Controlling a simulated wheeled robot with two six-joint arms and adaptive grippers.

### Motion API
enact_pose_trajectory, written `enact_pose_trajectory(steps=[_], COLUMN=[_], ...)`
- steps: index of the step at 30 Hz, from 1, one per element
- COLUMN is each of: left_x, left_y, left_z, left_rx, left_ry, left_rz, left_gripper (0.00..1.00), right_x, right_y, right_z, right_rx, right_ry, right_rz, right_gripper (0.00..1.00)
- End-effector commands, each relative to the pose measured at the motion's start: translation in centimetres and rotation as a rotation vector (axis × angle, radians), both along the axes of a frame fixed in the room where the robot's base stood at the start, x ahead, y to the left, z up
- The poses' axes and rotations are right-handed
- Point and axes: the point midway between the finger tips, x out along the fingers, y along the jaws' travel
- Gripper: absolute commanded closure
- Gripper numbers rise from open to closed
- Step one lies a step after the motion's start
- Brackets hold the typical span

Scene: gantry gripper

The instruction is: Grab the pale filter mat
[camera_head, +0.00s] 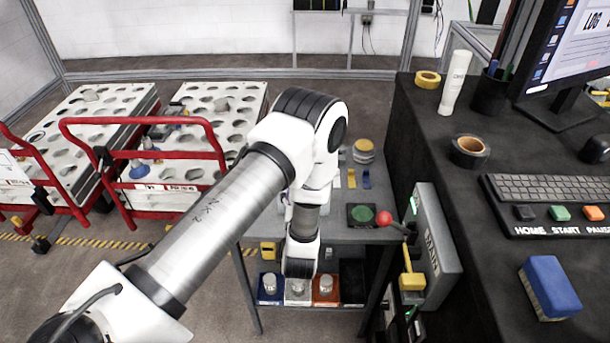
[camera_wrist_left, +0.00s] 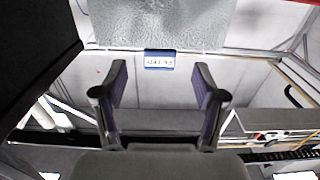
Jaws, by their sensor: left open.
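A pale grey, rough-textured sheet (camera_wrist_left: 158,22) fills the top middle of the left wrist view and looks like the filter mat. Its upper part is cut off by the frame. A small blue tag with a white label (camera_wrist_left: 160,60) sits at its lower edge. My left gripper (camera_wrist_left: 160,82) is open and empty, with its two fingers below the sheet's lower edge and the tag showing between them. In the head view my left arm reaches over the small grey table and hides the gripper; I cannot make out the mat there. My right gripper is not in view.
The grey table (camera_head: 385,232) holds tape rolls (camera_head: 363,150) and a green-marked pad (camera_head: 361,213). A black desk (camera_head: 440,130) is further right. Red-railed carts (camera_head: 150,125) stand at left.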

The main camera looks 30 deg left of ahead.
Motion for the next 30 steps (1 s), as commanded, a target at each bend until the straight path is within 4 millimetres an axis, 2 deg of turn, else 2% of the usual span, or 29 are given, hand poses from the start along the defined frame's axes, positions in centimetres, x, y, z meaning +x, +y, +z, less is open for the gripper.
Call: enact_pose_trajectory(steps=[15, 21, 22, 26, 27, 28, 30], left_x=[6.3, 6.5, 6.5, 6.5, 6.5, 6.5, 6.5], left_y=[3.9, 3.9, 3.9, 3.9, 3.9, 3.9, 3.9], left_z=[-0.6, -0.5, -0.5, -0.5, -0.5, -0.5, -0.6], left_rx=[-0.001, 0.000, 0.000, 0.000, 0.000, 0.000, -0.001], left_ry=[-0.001, 0.002, 0.002, 0.002, 0.002, 0.002, 0.003], left_rz=[0.000, -0.002, -0.002, -0.002, -0.002, -0.002, -0.002], left_gripper=[0.29, 0.29, 0.33, 0.79, 0.93, 1.00, 1.00], right_x=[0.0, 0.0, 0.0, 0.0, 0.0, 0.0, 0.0], right_y=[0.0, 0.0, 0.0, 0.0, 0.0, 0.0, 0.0], right_z=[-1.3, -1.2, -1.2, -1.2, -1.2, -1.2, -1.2], right_rx=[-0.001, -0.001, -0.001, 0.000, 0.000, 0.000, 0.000], right_ry=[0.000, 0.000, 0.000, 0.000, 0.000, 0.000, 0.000], right_rz=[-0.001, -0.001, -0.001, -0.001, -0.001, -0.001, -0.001], right_gripper=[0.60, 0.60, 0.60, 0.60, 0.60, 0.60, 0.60])
